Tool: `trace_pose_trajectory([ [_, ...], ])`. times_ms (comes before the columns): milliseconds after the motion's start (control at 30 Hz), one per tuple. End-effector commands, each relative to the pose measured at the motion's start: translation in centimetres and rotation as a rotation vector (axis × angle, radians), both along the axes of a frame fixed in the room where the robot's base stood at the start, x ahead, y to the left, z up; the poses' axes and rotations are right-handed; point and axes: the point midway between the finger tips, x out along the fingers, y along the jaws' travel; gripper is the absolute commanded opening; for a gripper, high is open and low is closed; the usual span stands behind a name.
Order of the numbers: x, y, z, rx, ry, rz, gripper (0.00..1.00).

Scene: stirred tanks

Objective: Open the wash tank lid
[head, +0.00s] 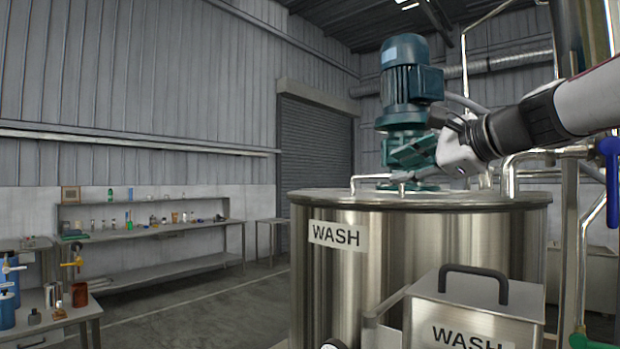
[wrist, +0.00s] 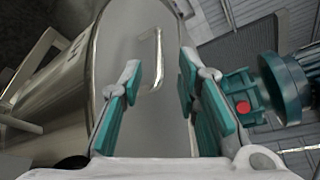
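The wash tank (head: 320,275) is a tall steel drum with a WASH label on its front. Its flat round lid (head: 460,197) lies level on the top rim and looks shut. A bent metal bar handle (head: 370,178) stands on the lid, left of the motor. My gripper (wrist: 160,62) is above the lid, its teal-padded fingers spread open. In the wrist view the lid handle (wrist: 157,62) shows between the two fingers, and the lid (wrist: 122,45) fills the background. Nothing is gripped, and I cannot tell whether a finger touches the handle. In the head view the fingertips are hard to make out.
A green stirrer motor (head: 405,85) rises over the lid, close to my gripper; it also shows in the wrist view (wrist: 285,85). A steel box (head: 470,300) with a black handle and a WASH label stands in front. Pipes are at right. Benches (head: 160,232) line the left.

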Motion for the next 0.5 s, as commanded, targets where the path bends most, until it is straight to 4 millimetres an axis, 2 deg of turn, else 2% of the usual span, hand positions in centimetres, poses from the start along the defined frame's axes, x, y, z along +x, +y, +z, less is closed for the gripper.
trace_pose_trajectory([
  [300,5.3,2.6,-1.3,0.000,0.001,0.002,0.30],
  [500,7.2,3.6,-1.8,-0.002,0.000,0.002,0.30],
])
